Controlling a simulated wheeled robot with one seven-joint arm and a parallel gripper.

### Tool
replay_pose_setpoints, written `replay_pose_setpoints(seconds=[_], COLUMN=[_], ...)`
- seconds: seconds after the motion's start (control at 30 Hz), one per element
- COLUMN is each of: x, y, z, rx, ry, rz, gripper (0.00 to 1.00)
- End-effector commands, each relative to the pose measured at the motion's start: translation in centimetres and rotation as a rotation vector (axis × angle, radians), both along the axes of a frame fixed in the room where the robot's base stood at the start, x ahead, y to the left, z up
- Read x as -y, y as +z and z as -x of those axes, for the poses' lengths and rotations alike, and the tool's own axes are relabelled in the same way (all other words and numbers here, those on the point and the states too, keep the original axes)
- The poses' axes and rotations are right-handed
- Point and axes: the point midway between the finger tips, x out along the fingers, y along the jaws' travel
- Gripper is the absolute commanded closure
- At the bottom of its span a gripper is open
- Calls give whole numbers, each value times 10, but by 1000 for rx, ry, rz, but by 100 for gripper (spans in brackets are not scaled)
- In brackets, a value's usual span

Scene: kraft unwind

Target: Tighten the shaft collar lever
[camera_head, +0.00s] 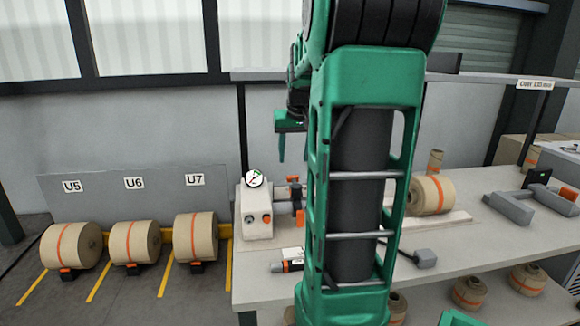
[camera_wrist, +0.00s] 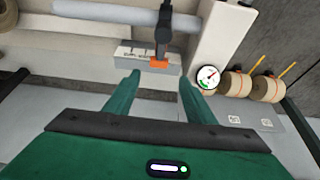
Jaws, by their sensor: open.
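The white unwind unit (camera_head: 256,207) stands on the bench, with a round gauge (camera_head: 254,179) on top and a shaft (camera_head: 281,207) out of its right side. A black shaft collar (camera_head: 298,196) sits on this shaft, partly hidden by my arm. In the wrist view the black collar (camera_wrist: 163,30) has a part ending in an orange tip (camera_wrist: 158,63), seemingly its lever. My gripper (camera_wrist: 159,77) is open and empty. Its green fingers point toward the orange tip, which appears between and beyond them. My gripper (camera_head: 281,157) hangs above the shaft in the head view.
A kraft roll (camera_head: 432,195) lies on the bench (camera_head: 470,258) right of my arm. Grey clamp-like blocks (camera_head: 535,203) are at the far right. An orange-and-black tool (camera_head: 288,265) lies near the front. Floor rolls U5 (camera_head: 72,245), U6 (camera_head: 135,242) and U7 (camera_head: 196,237) stand left.

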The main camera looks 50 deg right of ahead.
Motion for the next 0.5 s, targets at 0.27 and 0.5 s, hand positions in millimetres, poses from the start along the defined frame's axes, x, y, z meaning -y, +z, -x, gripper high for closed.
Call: replay_pose_setpoints(seconds=[0.27, 0.5], x=[-5, -6], y=[19, 19], z=[6, 6], rx=[0, 0], ry=[-1, -1], rz=[0, 0], gripper=[50, 50])
